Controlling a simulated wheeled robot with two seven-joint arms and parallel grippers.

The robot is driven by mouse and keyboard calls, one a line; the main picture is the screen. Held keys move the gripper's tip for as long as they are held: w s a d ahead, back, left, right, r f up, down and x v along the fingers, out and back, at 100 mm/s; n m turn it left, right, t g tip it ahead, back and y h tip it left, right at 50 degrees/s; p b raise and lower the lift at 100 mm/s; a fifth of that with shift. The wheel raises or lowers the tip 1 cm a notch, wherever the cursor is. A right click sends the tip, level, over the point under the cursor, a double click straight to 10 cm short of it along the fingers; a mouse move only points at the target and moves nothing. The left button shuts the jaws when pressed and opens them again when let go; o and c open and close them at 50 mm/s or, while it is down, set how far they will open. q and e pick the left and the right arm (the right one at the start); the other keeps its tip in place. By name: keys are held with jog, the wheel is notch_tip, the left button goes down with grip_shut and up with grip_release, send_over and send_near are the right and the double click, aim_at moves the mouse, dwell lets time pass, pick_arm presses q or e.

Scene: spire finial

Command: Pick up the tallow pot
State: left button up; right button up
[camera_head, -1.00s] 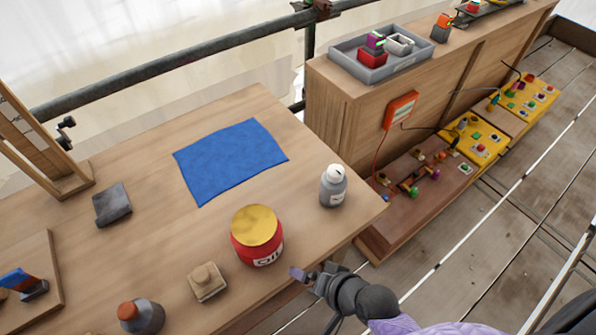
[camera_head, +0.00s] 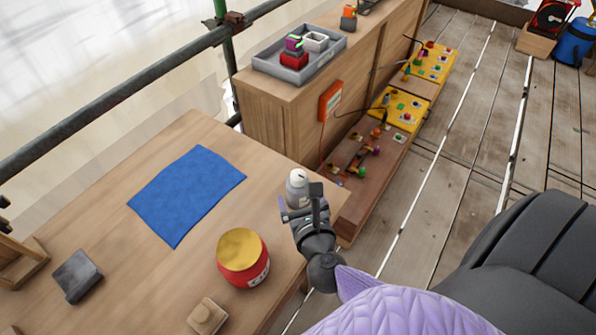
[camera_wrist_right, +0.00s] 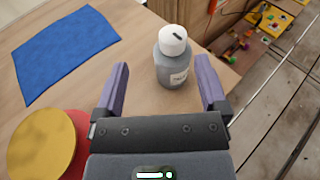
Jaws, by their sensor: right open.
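No label I can read names the tallow pot. A grey bottle with a white cap (camera_head: 297,186) stands upright near the table's right edge; it also shows in the right wrist view (camera_wrist_right: 173,65). A red jar with a gold lid (camera_head: 244,258) stands nearer, to the left; the wrist view shows it at lower left (camera_wrist_right: 45,145). My right gripper (camera_head: 302,205) is open at the bottle, partly hiding it in the head view. In the wrist view its fingers (camera_wrist_right: 162,82) are apart with the bottle between and just beyond them. My left gripper is not in view.
A blue cloth (camera_head: 187,193) lies flat on the wooden table (camera_head: 130,270). A small wooden block with a knob (camera_head: 206,317) and a dark grey block (camera_head: 77,276) sit near the front. A grey tray (camera_head: 300,75) stands on the cabinet behind.

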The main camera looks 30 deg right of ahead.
aim_at(297, 171)
jog(key=shift+w+d+f+m+g+h+b, duration=0.35)
jog(key=shift+w+d+f+m+h, duration=0.25)
jog(key=shift+w+d+f+m, duration=0.3)
jog(key=b+x, duration=0.1)
jog(key=x, duration=0.6)
jog(key=shift+w+r+b, duration=0.1)
jog(key=shift+w+b, duration=0.05)
jog(key=shift+b, duration=0.15)
jog(key=shift+w+d, duration=0.15)
jog(key=shift+r, duration=0.1)
jog(key=shift+c, duration=0.2)
jog(key=shift+c, duration=1.1)
jog(key=c, duration=1)
